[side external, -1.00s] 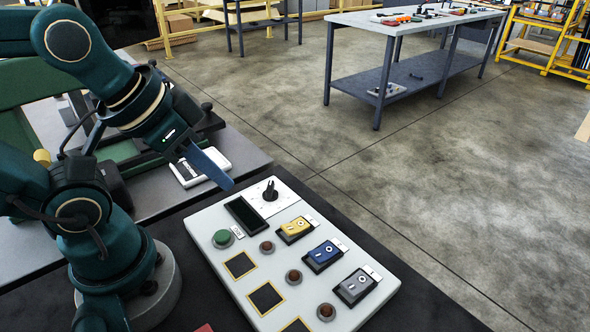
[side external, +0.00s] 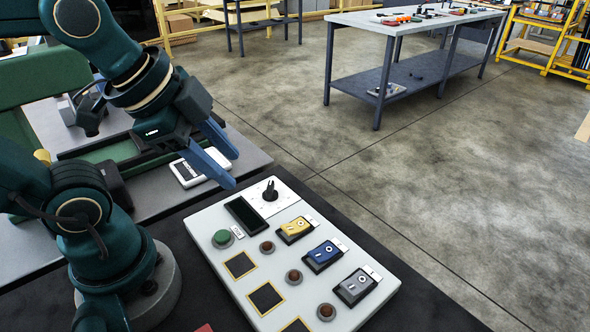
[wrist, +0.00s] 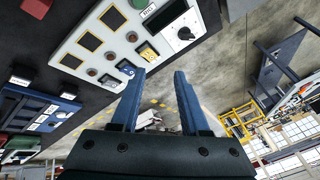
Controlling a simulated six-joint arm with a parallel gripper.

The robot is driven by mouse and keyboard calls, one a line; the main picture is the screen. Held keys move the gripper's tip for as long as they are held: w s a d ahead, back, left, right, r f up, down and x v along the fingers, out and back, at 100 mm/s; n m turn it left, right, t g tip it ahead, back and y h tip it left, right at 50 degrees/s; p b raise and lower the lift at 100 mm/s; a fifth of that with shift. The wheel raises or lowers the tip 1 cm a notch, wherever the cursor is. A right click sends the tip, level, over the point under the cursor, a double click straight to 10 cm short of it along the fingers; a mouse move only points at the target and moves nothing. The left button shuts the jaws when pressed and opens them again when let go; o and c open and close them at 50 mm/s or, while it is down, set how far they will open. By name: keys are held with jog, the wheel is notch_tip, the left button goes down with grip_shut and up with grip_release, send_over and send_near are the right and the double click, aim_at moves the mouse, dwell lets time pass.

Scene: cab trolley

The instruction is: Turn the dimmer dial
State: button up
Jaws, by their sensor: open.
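The dimmer dial (side external: 270,191) is a black pointer knob on a white scale plate at the far corner of the pale control panel (side external: 205,225). In the wrist view the dial (wrist: 185,33) is at the upper right, beyond the fingertips. My gripper (side external: 235,170) has two blue fingers spread apart with nothing between them. It is up and to the left of the dial in the side view, apart from it. The wrist view shows both open fingers of my gripper (wrist: 160,75). Nothing hides the dial.
The panel also carries a dark display (side external: 244,213), a green button (side external: 222,238), yellow (side external: 295,230), blue (side external: 323,256) and grey (side external: 356,286) switches, and small brown round parts. A white device (side external: 188,174) lies on the grey bench behind. A workbench (side external: 400,30) stands farther off.

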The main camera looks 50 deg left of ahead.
jog(key=w+m, duration=0.3)
jog(key=m, duration=0.5)
jog(key=m+g, duration=0.5)
jog(key=m, duration=0.6)
send_over(270, 186)
notch_tip(270, 186, down, 8)
jog(key=shift+r, duration=0.1)
jog(key=shift+f+g, duration=0.3)
jog(key=shift+f, duration=2.45)
grip_shut()
